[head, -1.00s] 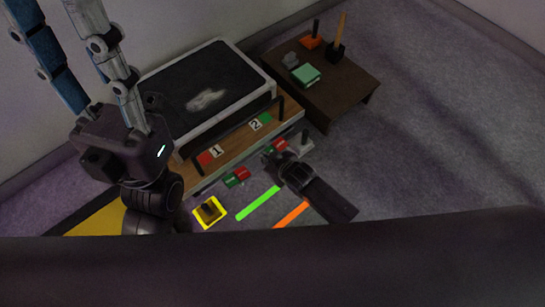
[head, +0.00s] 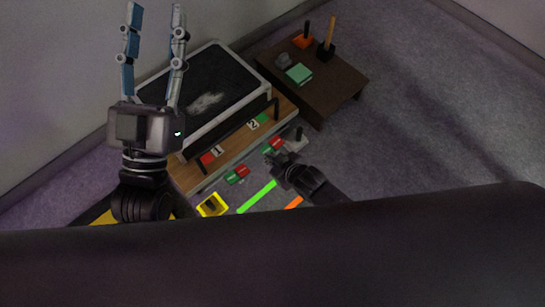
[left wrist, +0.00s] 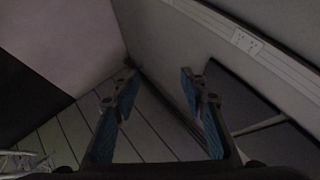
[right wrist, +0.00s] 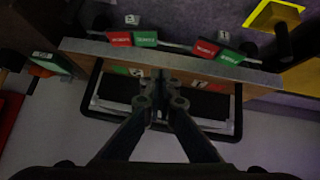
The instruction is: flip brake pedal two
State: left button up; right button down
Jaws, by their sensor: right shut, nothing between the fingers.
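Brake pedal two appears to be the red-and-green two-part piece (head: 274,146) in front of the wooden board, on the side of label 2 (head: 253,125). It shows in the right wrist view as a red and green piece (right wrist: 132,39). A matching piece (head: 236,174) stands by label 1 (head: 217,152). My right gripper (head: 270,156) is shut and empty, close to pedal two in the head view; I cannot tell if they touch. In the right wrist view its fingertips (right wrist: 160,82) lie below the board edge. My left gripper (head: 156,12) is open, empty and raised.
A black-topped case (head: 205,100) stands behind the wooden board (head: 187,177). A dark low table (head: 335,78) with small items is at the back right. A yellow-framed block (head: 212,205) and a green strip (head: 257,197) lie in front. Floor at right is clear.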

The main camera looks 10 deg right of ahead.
pick_arm(q)
jog(key=w+f+g+y+p, duration=0.1)
jog(key=w+f+g, duration=0.2)
jog(key=f, duration=0.3)
jog(key=shift+f+g, duration=0.4)
pick_arm(e)
jog(key=shift+v, duration=1.4)
jog(key=shift+a+r, duration=0.1)
